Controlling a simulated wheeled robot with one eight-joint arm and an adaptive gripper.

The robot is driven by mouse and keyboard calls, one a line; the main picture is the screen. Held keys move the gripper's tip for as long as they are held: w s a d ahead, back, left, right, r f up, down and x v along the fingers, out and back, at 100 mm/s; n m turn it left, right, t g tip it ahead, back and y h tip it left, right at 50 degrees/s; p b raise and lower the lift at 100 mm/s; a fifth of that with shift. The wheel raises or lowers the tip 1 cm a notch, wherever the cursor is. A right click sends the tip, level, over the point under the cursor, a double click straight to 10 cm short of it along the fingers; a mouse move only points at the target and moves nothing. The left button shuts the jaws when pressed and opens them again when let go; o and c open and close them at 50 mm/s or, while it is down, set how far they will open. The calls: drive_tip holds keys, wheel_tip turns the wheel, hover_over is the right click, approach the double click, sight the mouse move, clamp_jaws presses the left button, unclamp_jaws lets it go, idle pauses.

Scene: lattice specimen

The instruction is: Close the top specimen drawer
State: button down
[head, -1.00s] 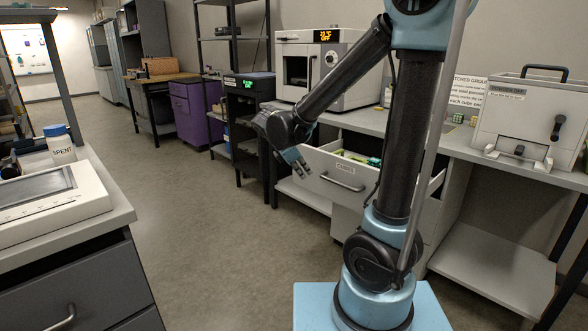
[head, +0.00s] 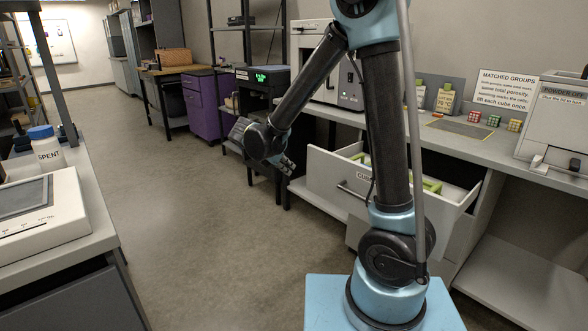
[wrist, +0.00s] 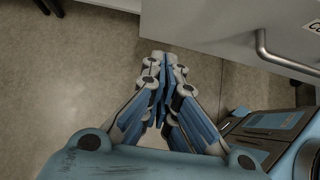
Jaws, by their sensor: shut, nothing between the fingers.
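The top specimen drawer (head: 325,176) stands pulled out from under the white bench, with green and yellow items inside. Its pale front carries a bar handle (head: 352,191) and a label partly hidden by my arm. My gripper (head: 289,168) is just left of the drawer front in the head view, apart from the handle. In the wrist view my gripper (wrist: 163,62) has its fingers together and empty, over the floor. The drawer front (wrist: 215,25) shows at the top right there, with the handle (wrist: 283,62) to the right of the fingertips.
A purple cabinet (head: 205,107) stands farther back. A counter (head: 75,245) with a spent bottle (head: 45,147) is at left. The aisle floor (head: 180,215) is clear.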

approach(314, 178)
wheel_tip(314, 178, down, 3)
drive_tip(key=a, duration=0.1)
drive_tip(key=w+d, duration=0.2)
drive_tip(key=d, duration=0.1)
drive_tip(key=shift+d+f, duration=0.1)
drive_tip(key=shift+w, duration=0.1)
